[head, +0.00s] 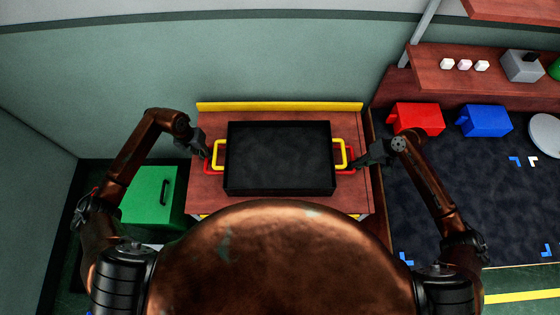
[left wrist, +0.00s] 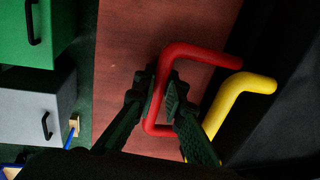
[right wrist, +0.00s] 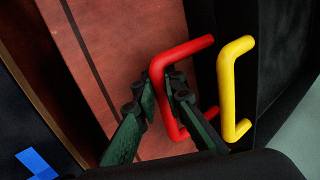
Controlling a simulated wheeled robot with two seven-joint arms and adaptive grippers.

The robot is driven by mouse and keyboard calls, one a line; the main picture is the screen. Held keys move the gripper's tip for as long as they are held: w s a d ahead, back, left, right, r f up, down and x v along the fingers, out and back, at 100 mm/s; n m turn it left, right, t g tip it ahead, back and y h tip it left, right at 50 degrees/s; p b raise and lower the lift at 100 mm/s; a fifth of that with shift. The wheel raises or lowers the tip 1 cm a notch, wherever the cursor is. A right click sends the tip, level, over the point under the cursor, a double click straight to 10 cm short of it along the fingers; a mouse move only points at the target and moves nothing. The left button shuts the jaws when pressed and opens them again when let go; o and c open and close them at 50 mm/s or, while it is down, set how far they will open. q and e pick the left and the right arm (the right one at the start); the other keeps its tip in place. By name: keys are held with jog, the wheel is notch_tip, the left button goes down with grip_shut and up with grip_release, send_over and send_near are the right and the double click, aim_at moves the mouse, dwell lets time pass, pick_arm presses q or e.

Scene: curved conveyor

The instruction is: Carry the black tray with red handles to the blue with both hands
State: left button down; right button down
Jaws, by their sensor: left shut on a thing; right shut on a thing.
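A black tray (head: 278,158) lies level on the wooden table in front of me, with red and yellow handles on both sides. My left gripper (head: 205,154) is shut on the left red handle (left wrist: 190,52), its fingers on either side of the bar. My right gripper (head: 358,162) is shut on the right red handle (right wrist: 190,48) in the same way. The yellow handle (left wrist: 245,82) stands beside the red one, outside the fingers; another yellow handle (right wrist: 228,90) shows in the right wrist view. Blue corner marks (head: 545,250) lie on the dark surface at right.
A yellow rail (head: 280,106) runs behind the tray on the table (head: 205,190). A red bin (head: 415,118) and a blue bin (head: 485,120) stand at the right back, under a shelf (head: 430,72). A green drawer box (head: 150,195) is at left. The dark surface (head: 440,190) is mostly clear.

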pick_arm(q)
jog(key=shift+r, duration=0.15)
pick_arm(e)
jog(key=shift+w+r, duration=0.1)
